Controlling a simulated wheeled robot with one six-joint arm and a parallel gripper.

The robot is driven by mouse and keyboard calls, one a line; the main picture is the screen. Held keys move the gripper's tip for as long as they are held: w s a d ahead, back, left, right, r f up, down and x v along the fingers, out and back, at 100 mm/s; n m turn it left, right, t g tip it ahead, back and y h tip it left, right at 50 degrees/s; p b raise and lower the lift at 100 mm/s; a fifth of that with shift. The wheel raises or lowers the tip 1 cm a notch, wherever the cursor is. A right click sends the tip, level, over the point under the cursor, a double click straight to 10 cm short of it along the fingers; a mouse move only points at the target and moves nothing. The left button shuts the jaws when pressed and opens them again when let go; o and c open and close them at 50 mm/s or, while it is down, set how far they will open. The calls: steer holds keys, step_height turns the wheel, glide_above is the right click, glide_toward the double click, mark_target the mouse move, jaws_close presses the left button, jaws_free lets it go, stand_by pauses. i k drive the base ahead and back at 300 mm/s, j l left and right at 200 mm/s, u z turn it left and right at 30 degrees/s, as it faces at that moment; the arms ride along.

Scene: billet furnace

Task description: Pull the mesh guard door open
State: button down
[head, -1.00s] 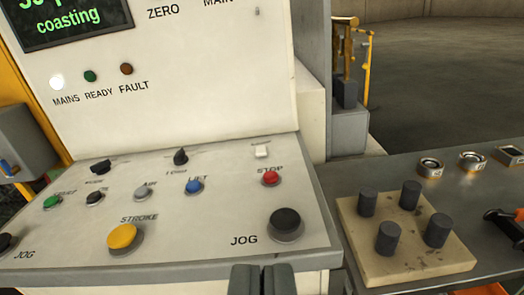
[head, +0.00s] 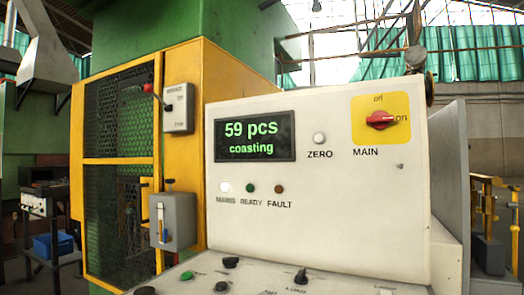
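The mesh guard door (head: 118,160) is a yellow frame with dark mesh, on the left side of the yellow housing of the green machine. It appears closed, with its frame against the housing. A grey box with a red-knobbed lever (head: 150,90) sits by its upper right edge. A lower grey box (head: 173,220) with a small orange-marked slot is mounted beside its lower right edge. My gripper does not show in this view.
The white control cabinet (head: 320,190) fills the middle and right; its screen (head: 254,138) reads "59 pcs coasting". The red main switch (head: 379,120) is on the cabinet face. A small table with a blue bin (head: 53,245) stands at the far left.

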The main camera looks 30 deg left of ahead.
mark_target(148, 186)
steer(key=u, duration=1.65)
steer(key=i+l+z, duration=0.1)
steer(key=i, duration=0.5)
steer(key=i+l, duration=0.15)
steer(key=i, duration=0.5)
steer(key=z, duration=0.05)
